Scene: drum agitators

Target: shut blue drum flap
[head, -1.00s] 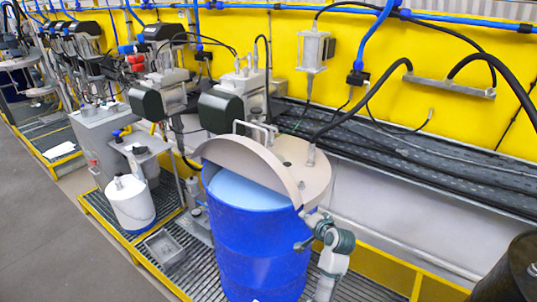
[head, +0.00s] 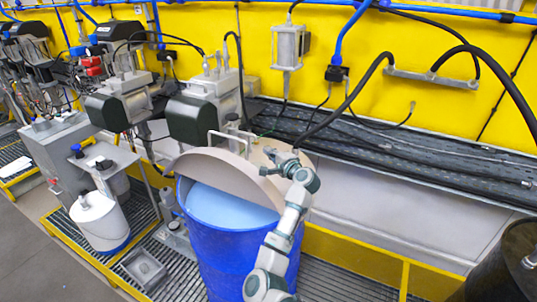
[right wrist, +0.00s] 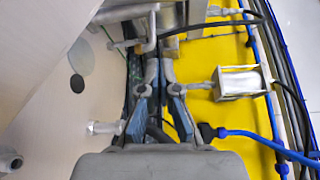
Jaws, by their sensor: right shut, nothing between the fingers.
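The blue drum (head: 222,250) stands upright in the head view. Its beige half-round flap (head: 225,174) is tilted up, so the pale blue contents (head: 228,207) show below it. The flat beige fixed half of the lid (head: 262,152) lies behind, partly hidden by my arm. My right gripper (head: 272,158) is above the lid, behind the flap's right end, with nothing held. In the right wrist view its fingers (right wrist: 159,72) are shut, with beige lid surface to their left. Whether they touch the flap I cannot tell. My left gripper is out of view.
A black hose (head: 352,97) arches over the lid's right side. A white container (head: 98,220) stands left. A dark drum (head: 505,265) stands at lower right.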

